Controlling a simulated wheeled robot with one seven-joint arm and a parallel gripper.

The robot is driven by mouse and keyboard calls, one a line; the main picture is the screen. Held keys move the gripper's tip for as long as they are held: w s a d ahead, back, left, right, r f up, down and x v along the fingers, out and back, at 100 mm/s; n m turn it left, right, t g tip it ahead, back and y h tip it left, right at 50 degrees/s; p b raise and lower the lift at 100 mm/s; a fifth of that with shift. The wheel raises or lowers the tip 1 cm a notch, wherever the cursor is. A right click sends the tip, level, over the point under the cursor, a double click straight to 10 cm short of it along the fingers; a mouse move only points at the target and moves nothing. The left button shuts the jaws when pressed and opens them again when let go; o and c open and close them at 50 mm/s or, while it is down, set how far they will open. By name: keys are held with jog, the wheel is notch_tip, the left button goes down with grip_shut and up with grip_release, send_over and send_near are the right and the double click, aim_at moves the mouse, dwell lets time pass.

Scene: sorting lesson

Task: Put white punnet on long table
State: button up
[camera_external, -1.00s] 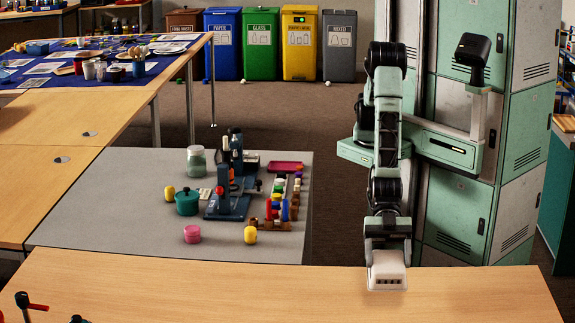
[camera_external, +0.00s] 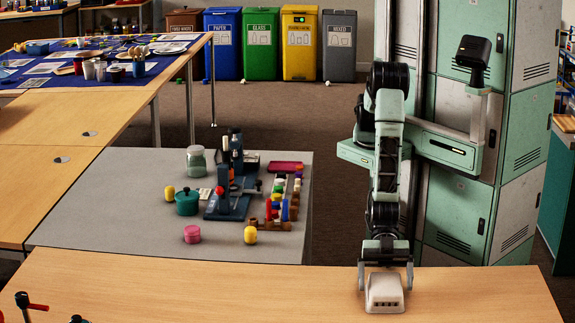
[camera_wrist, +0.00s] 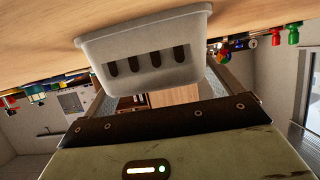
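The white punnet (camera_external: 385,294) is on the front wooden table (camera_external: 250,292), near its far edge and right of the middle. Its wider side is toward the tabletop, and a row of dark slots faces the external camera. My gripper (camera_external: 385,287) points down over it. Its fingers stand apart on either side of the punnet, with small gaps visible, so it looks open. In the wrist view the punnet (camera_wrist: 150,32) fills the upper middle against the wooden surface, between the two fingers; their tips are partly hidden.
A grey table (camera_external: 110,200) behind holds a microscope-like device (camera_external: 232,180), jars and coloured pieces. Wooden tables (camera_external: 45,205) run along the left. Green lockers (camera_external: 490,150) stand behind my arm. The front table's middle is clear; a red-and-black item (camera_external: 28,303) is at front left.

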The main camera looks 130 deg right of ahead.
jog(key=shift+r, duration=0.1)
jog(key=shift+r, duration=0.15)
jog(key=v, duration=1.2)
jog(key=s+d+r+g+h, duration=0.4)
jog(key=s+d, duration=0.7)
jog(key=s+d+r+m+g+h, duration=0.1)
jog(key=s+d+r+g+h, duration=0.3)
jog(key=s+d, duration=0.6)
jog(key=shift+s+d+g+h, duration=0.45)
jog(key=shift+s+g, duration=0.35)
jog(key=shift+s, duration=0.2)
